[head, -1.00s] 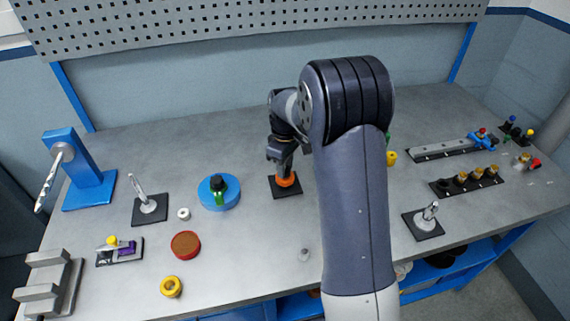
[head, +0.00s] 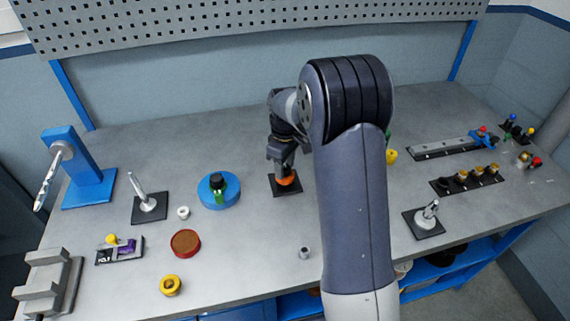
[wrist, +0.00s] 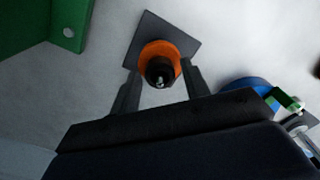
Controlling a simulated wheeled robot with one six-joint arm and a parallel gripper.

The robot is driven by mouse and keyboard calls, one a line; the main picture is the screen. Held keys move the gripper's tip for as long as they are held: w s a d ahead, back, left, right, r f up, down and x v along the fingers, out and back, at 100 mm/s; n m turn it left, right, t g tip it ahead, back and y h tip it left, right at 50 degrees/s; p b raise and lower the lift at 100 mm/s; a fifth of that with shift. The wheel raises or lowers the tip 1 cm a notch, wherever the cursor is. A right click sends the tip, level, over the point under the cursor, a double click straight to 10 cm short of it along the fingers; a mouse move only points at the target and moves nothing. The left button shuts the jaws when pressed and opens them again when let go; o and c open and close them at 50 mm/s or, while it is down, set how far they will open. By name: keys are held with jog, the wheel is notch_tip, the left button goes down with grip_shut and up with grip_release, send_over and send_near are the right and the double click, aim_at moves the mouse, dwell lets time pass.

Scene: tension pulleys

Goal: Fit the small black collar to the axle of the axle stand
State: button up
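The axle stand has a dark square base (head: 279,190) near the table's middle, with an orange wheel (head: 287,182) on it. In the wrist view, the small black collar (wrist: 153,68) sits over the orange wheel (wrist: 172,48), and a bright metal axle tip (wrist: 160,83) shows at its centre. The collar appears to be around the axle; how far down it sits is unclear. My gripper (wrist: 162,72) is open, with one finger on each side of the collar and a visible gap to it. In the head view my gripper (head: 283,169) is just above the wheel.
A blue disc (head: 207,197) with a green and black part lies left of the stand. A red disc (head: 186,243), yellow ring (head: 171,285) and white ring (head: 183,212) lie further left. A green object (wrist: 40,25) shows in the wrist view's upper left.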

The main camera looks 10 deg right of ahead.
jog(key=shift+o, duration=0.8)
notch_tip(320, 180, up, 11)
jog(key=b, duration=0.1)
jog(key=shift+f, duration=0.15)
notch_tip(320, 180, down, 11)
jog(key=shift+r+p, duration=0.2)
jog(key=shift+p, duration=0.35)
jog(key=shift+r, duration=0.2)
jog(key=shift+r, duration=0.15)
